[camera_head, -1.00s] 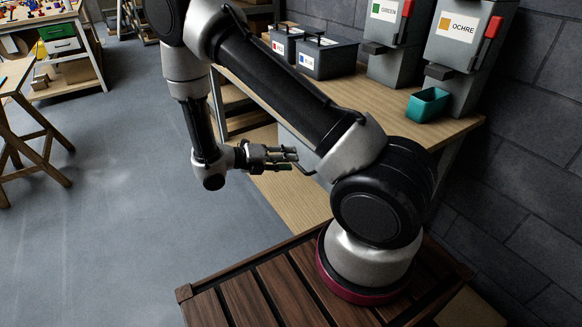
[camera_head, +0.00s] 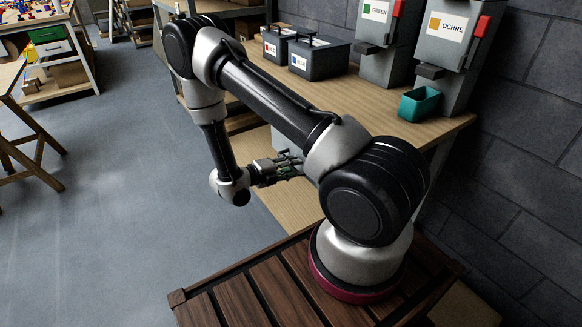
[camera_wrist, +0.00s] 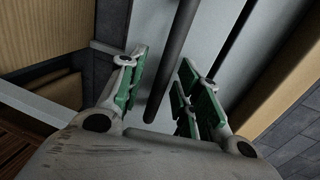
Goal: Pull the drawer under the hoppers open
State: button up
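The drawer's pale grey front (camera_wrist: 215,40) fills the middle of the wrist view, with a long dark bar handle (camera_wrist: 172,62) across it. My gripper (camera_wrist: 163,92) is open, its green-padded fingers on either side of the handle in that view. I cannot tell whether the pads touch the bar. In the head view my gripper (camera_head: 287,166) is at the bench's near side, below its top, and my arm hides most of the drawer. The green-labelled hopper (camera_head: 388,45) and ochre-labelled hopper (camera_head: 446,50) stand on the bench.
The wooden bench top (camera_head: 330,88) carries two dark lidded boxes (camera_head: 318,58) and a teal bin (camera_head: 418,104). A lower wooden shelf (camera_head: 290,205) lies under the bench. A block wall (camera_head: 530,130) closes the right. Open grey floor (camera_head: 120,200) lies left of my arm.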

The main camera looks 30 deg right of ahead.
grip_shut()
jog(key=f+v, duration=0.3)
jog(key=v, duration=1.2)
jog(key=a+f+v, duration=0.1)
jog(key=f+v, duration=0.2)
jog(key=v, duration=1.2)
jog(key=shift+a+f, duration=0.15)
jog(key=shift+a, duration=0.05)
grip_release()
